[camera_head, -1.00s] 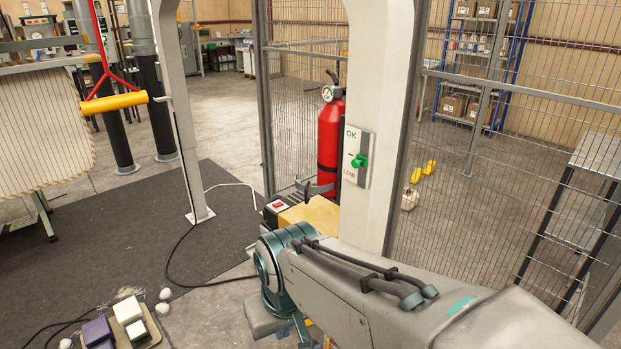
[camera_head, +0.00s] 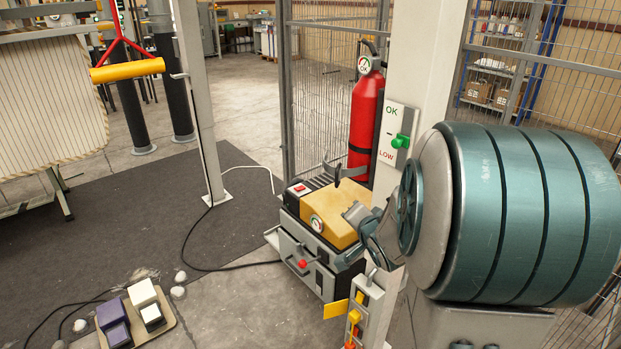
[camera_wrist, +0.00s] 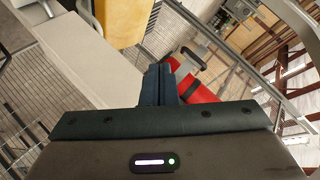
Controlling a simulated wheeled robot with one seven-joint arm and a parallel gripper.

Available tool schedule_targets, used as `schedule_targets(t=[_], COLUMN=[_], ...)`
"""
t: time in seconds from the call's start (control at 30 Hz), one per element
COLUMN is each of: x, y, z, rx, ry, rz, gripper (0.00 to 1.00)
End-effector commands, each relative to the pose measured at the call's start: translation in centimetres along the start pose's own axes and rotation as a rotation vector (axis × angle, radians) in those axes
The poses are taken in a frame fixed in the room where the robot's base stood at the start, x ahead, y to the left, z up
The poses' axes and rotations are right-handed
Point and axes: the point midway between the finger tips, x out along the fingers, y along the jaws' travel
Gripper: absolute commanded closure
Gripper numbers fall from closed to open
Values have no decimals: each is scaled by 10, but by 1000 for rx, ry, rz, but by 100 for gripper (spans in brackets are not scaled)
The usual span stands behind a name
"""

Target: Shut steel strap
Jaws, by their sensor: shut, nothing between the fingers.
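A red fire extinguisher (camera_head: 365,115) stands upright against the white post. A grey steel strap (camera_head: 346,172) is at its lower body and sticks out to the left, its free end standing clear of the extinguisher, so it looks open. My gripper (camera_head: 352,214) is below the strap, just above the yellow-topped box, apart from the strap. In the wrist view the fingers (camera_wrist: 158,76) are together and empty. Beyond them show the red extinguisher (camera_wrist: 192,82) and the grey strap (camera_wrist: 207,42). Where the strap fastens is not clear.
A grey box with a tan top (camera_head: 328,214) stands below the gripper. The white post (camera_head: 425,70) with an OK/LOW switch plate (camera_head: 396,135) is close to my arm. Wire mesh fencing (camera_head: 330,85) is behind. A pedal board (camera_head: 140,318) lies at lower left.

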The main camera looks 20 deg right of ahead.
Motion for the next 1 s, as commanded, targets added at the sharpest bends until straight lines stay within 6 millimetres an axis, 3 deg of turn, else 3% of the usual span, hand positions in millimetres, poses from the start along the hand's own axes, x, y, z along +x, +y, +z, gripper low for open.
schedule_targets(t=[0.03, 0.1, 0.3, 0.57, 0.77, 1.0], x=[9, 13, 11, 8, 33, 80], y=[11, 14, 17, 13, -1, -25], z=[-3, -8, -21, -28, -30, -36], rx=[91, 214, 496, 625, 626, 626], ry=[10, 11, -20, -53, -56, -54], rz=[-57, -153, -385, -499, -503, -501], gripper=[100, 100, 100, 100, 100, 100])
